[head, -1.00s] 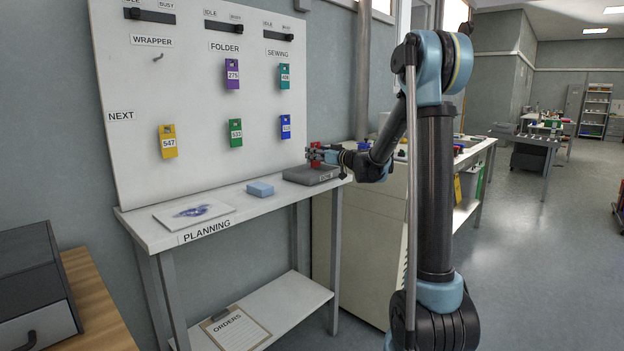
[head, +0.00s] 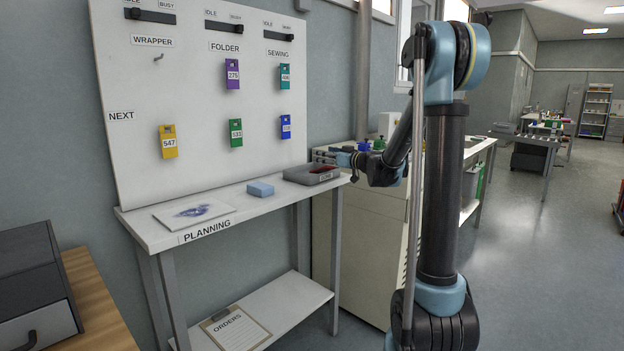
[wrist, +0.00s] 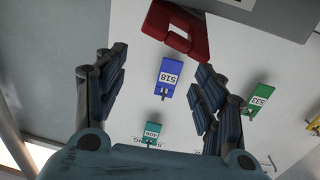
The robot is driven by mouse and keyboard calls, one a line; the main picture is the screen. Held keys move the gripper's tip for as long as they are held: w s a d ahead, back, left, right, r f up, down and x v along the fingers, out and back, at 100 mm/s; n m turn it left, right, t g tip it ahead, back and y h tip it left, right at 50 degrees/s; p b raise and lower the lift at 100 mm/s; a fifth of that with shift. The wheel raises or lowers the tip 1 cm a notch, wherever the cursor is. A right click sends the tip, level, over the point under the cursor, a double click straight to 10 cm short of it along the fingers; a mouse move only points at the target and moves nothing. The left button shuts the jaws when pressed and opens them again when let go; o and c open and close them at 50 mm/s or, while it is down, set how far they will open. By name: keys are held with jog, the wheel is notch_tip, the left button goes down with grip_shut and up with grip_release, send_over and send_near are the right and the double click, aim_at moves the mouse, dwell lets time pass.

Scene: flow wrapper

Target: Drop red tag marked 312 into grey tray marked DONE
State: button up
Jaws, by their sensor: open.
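The red tag (head: 323,169) lies at the grey tray (head: 296,175) on the right end of the planning table. It shows dark red, and its number cannot be read. In the wrist view the red tag (wrist: 190,43) is at the top, overlapping the edge of the dark grey tray (wrist: 270,20); I cannot tell whether it lies flat inside or rests on the rim. The tray's label is too small to read. My gripper (wrist: 161,58) is open and empty, its fingers apart. In the head view my gripper (head: 340,158) is just right of the tray, clear of the tag.
A white board (head: 190,75) behind the table carries several coloured tags on hooks. A blue block (head: 260,189) and a printed sheet (head: 194,212) lie left of the tray on the table (head: 150,232). A beige cabinet (head: 365,250) stands to the right.

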jog(key=v, duration=0.6)
jog(key=shift+s+d, duration=0.1)
jog(key=s+d+f+m+g+h, duration=0.1)
jog(key=s+d+f+g+h, duration=0.15)
jog(key=s+f, duration=0.65)
jog(key=s+d+f+m+g+h, duration=0.1)
jog(key=s+f+g+h, duration=0.2)
jog(key=s, duration=1.1)
jog(key=s+d+f+m+g+h, duration=0.1)
jog(key=s+d+f+m+h, duration=0.1)
jog(key=s+d+f, duration=0.2)
jog(key=s+d+f+m+g+h, duration=0.2)
jog(key=s+d, duration=0.4)
jog(key=s, duration=0.4)
jog(key=s+d+f+m+g+h, duration=0.1)
jog(key=s+d+f+m+h, duration=0.2)
jog(key=s+d+f, duration=0.2)
jog(key=s+f, duration=0.1)
jog(key=s, duration=0.1)
jog(key=shift+s+d+f+h, duration=0.25)
jog(key=shift+s+f+h, duration=0.1)
jog(key=shift+f, duration=0.05)
